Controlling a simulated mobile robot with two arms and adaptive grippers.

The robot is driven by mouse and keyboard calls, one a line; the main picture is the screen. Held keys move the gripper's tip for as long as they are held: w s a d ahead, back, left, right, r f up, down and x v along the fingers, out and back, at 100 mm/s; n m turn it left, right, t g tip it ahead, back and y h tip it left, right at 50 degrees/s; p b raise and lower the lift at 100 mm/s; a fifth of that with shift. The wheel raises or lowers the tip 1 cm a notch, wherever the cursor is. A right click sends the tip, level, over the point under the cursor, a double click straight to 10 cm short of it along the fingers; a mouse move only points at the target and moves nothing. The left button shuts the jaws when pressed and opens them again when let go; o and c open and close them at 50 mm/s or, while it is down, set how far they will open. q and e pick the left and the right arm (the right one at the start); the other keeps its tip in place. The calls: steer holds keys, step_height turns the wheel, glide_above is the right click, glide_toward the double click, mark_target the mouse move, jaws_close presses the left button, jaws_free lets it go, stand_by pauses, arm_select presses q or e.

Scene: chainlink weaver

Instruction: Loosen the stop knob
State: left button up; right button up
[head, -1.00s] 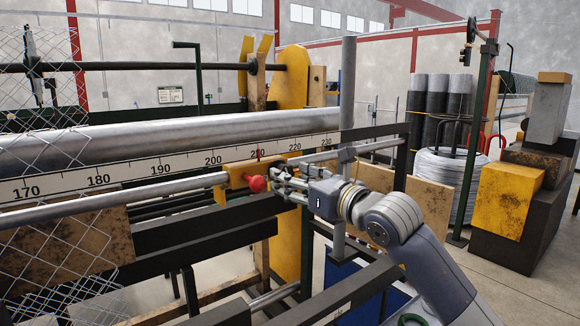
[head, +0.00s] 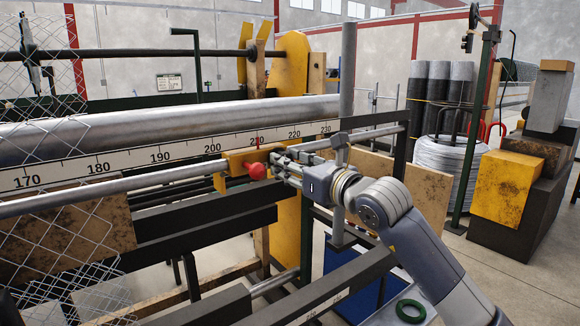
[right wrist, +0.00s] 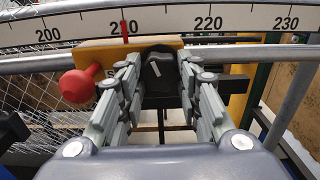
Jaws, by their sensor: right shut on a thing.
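The yellow stop (head: 238,160) sits on the rail under the number scale, with a red ball handle (head: 256,171) on its front. Its red pointer stands near 210. My right gripper (head: 280,164) is at the right end of the stop. In the right wrist view my right gripper (right wrist: 160,88) has its two fingers on either side of the black stop knob (right wrist: 160,72), shut on it. The knob carries a white mark, slightly tilted. The red ball also shows there (right wrist: 78,85), left of the fingers and apart from them. The knob is hidden by the gripper in the head view. My left gripper is not in view.
The number scale (head: 110,165) and a large steel roller (head: 150,121) run behind the stop. Chain-link mesh (head: 60,230) hangs at the left. Dark frame beams lie below and in front. A wire coil (head: 440,175) and yellow block (head: 503,187) stand at the right.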

steer(key=m+b, duration=1.2)
steer(key=m, duration=2.3)
stand_by(0.8)
steer(key=o, duration=0.9)
steer(key=shift+o, duration=0.7)
steer(key=shift+r, duration=0.15)
